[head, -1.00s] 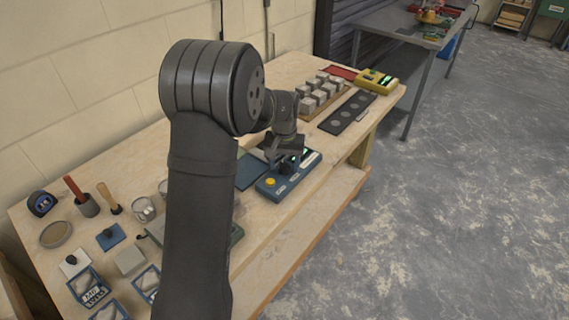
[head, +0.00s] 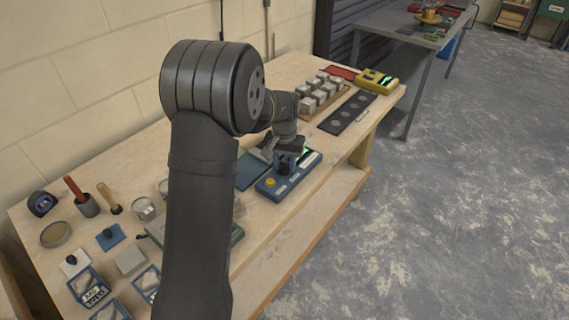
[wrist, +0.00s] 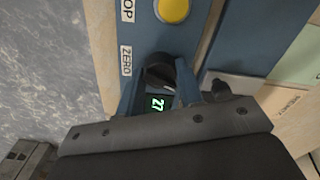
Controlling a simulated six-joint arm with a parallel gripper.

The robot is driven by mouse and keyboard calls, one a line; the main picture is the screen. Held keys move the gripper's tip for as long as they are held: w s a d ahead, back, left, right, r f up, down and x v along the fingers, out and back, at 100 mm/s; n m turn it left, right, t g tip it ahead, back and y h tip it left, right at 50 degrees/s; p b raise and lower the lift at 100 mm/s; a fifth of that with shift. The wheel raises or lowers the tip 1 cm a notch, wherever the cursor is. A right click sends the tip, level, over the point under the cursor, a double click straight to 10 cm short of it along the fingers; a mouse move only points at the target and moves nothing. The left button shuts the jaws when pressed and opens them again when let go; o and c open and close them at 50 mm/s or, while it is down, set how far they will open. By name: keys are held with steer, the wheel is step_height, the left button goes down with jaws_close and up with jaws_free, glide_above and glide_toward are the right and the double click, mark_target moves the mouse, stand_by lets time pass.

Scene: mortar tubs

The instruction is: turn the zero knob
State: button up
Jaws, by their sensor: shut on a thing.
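The zero knob (wrist: 158,72) is a dark round knob beside the ZERO label (wrist: 126,61) on a blue instrument (head: 268,188). My gripper (head: 284,160) is over the instrument from above, with its fingers on either side of the knob and shut on it. One blue-grey finger (wrist: 187,84) shows clearly to the right of the knob in the wrist view. A small display (wrist: 157,104) with green digits, which look like 27, is lit next to the knob. In the head view my gripper hides the knob.
A yellow button (wrist: 173,10) is on the same instrument. A dark blue plate (head: 250,172) lies beside it. Behind stand several grey cubes (head: 318,92), a dark strip with round spots (head: 347,113) and a yellow device (head: 377,81). Tools and tubs fill the bench's near left.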

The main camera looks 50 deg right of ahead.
mark_target(284, 163)
steer(key=m, duration=0.4)
steer(key=shift+m, duration=1.6)
steer(key=o, duration=1)
steer(key=shift+c, duration=0.2)
step_height(284, 163, up, 18)
steer(key=shift+f, duration=0.25)
